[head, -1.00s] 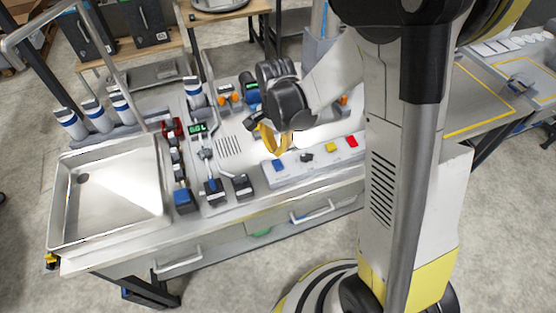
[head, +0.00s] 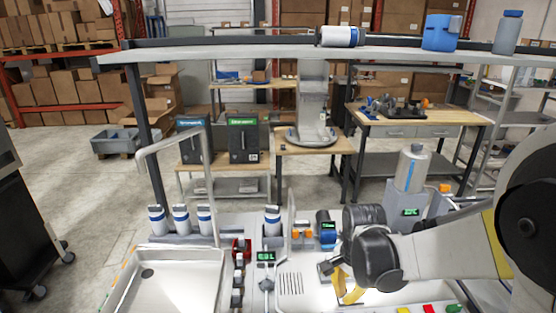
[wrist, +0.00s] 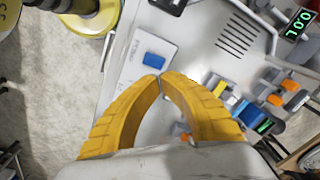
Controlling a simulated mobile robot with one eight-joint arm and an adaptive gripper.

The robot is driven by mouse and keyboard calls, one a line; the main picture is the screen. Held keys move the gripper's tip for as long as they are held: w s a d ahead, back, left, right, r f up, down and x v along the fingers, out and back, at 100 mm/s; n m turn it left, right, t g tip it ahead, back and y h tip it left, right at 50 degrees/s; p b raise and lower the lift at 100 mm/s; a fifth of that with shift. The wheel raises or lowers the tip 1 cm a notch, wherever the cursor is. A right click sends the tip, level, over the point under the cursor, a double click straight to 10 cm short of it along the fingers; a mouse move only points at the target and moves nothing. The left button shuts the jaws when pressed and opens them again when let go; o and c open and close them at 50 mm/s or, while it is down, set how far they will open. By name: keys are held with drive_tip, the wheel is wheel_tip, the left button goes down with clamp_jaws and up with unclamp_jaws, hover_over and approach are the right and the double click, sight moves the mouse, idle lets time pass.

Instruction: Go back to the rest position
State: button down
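My gripper (head: 346,288) has two yellow curved fingers and hangs over the bench, at the lower right of the head view. In the wrist view its fingertips (wrist: 160,77) meet, with nothing between them, so it is shut and empty. Below the tips, the wrist view shows a pale panel with a blue button (wrist: 154,60). My arm comes in from the right in the head view and hides part of the bench.
A steel sink tray (head: 178,285) lies left on the bench. White-and-blue dispensers (head: 181,220) stand behind it. A dark-edged shelf (head: 230,57) spans above, carrying a blue container (head: 442,32) and bottles. A grey bottle (head: 411,168) stands behind my arm. Open floor lies left.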

drive_tip(key=s+r+n+t+b, duration=0.4)
drive_tip(key=s+n+t+b, duration=0.2)
drive_tip(key=s+n+b, duration=0.3)
drive_tip(key=shift+s+r+n+t+b, duration=0.15)
drive_tip(key=shift+s+n+t+b, duration=0.15)
drive_tip(key=shift+s+n, duration=1)
drive_tip(key=shift+s+m, duration=0.35)
drive_tip(key=shift+m, duration=0.05)
